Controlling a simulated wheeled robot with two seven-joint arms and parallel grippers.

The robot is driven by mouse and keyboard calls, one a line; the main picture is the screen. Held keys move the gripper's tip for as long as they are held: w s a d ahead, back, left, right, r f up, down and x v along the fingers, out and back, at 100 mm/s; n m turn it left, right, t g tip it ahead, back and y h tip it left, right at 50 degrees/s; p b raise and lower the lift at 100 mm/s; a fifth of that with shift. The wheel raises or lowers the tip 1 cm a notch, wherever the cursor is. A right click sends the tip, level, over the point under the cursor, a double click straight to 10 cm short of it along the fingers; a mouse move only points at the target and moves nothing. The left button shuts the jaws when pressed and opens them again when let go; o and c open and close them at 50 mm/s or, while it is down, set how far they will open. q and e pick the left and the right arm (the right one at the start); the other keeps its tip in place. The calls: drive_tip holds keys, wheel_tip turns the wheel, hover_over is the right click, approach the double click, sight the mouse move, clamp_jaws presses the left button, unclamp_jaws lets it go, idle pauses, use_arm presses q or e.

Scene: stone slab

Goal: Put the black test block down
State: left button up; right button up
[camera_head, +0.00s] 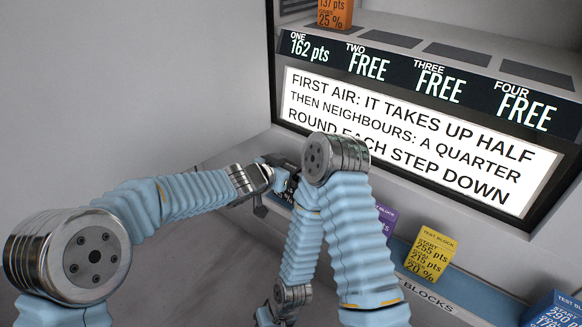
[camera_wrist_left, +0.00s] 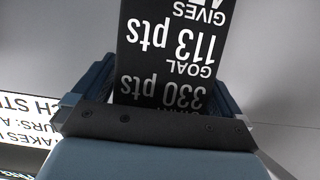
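The black test block (camera_wrist_left: 172,50) fills the middle of the left wrist view. Its white print appears upside down and reads goal 113 pts and 330 pts; part of the print is cut off. My left gripper (camera_head: 270,187) is shut on the block, with a finger along each side of it. In the head view this gripper is at the front of the display case, left of my right arm's elbow. The block cannot be made out clearly there, as the gripper and right arm cover that area. My right gripper is not in view.
The upper shelf has pads labelled ONE to FOUR; an orange block (camera_head: 335,12) stands at ONE, and the others read FREE. A lit sign (camera_head: 420,140) hangs below. On the lower ledge stand a purple block (camera_head: 386,218), a yellow block (camera_head: 430,252) and a blue block (camera_head: 555,312).

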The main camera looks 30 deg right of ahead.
use_arm(q)
drive_tip(key=shift+r, duration=0.1)
drive_tip(key=shift+a+r, duration=0.2)
drive_tip(key=v, duration=1.1)
drive_tip(key=shift+a+p, duration=0.25)
drive_tip(key=shift+p, duration=0.05)
drive_tip(key=shift+s+r, duration=0.1)
drive_tip(key=s+a+f+n+y, duration=0.1)
drive_tip(key=a+f+n+y, duration=0.3)
drive_tip(key=a+f, duration=0.8)
drive_tip(key=a+f+n+y, duration=0.2)
drive_tip(key=a+f+n, duration=0.3)
drive_tip(key=a+f, duration=0.65)
drive_tip(key=s+a+f+n+g+y, duration=0.1)
drive_tip(key=s+a+f+n+g, duration=0.1)
drive_tip(key=s+a+f, duration=0.3)
drive_tip(key=s+a+f+n+g+y, duration=0.1)
drive_tip(key=s+a+f+n, duration=0.3)
drive_tip(key=s+f, duration=0.5)
drive_tip(key=shift+s+a+g+y, duration=0.4)
drive_tip(key=shift+s+a+g, duration=0.4)
drive_tip(key=shift+s+a, duration=0.4)
